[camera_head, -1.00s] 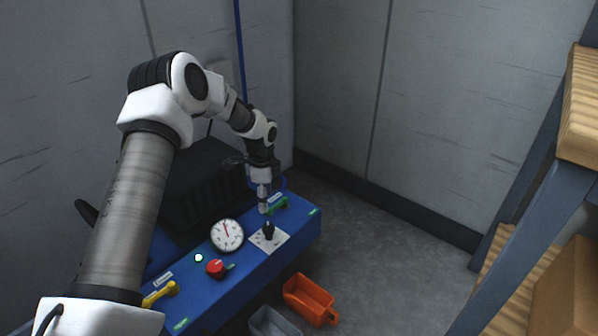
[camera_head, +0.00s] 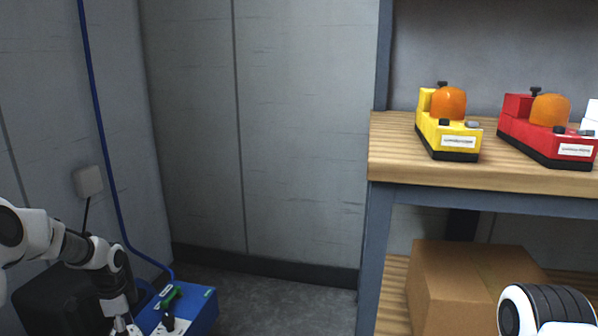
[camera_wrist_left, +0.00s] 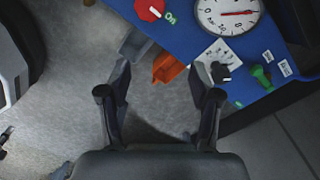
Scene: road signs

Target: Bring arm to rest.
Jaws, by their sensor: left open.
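My left arm (camera_head: 70,244) reaches in from the left in the head view, bent downward. Its gripper (camera_head: 118,308) is low at the picture's bottom edge, left of the black lever (camera_head: 170,322) on the blue panel (camera_head: 204,309). In the left wrist view my left gripper (camera_wrist_left: 162,70) has its two fingers spread wide with nothing between them. Beyond the fingertips lie the panel's edge and an orange bin (camera_wrist_left: 168,67). A white and black link of my right arm (camera_head: 545,308) shows at the lower right; its gripper is out of view.
The wrist view shows a gauge (camera_wrist_left: 228,14), a red knob (camera_wrist_left: 150,9), a green handle (camera_wrist_left: 262,78) and a grey bin (camera_wrist_left: 135,43). A shelf (camera_head: 400,160) at right holds yellow (camera_head: 455,135) and red (camera_head: 545,143) beacon units above a cardboard box (camera_head: 460,285).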

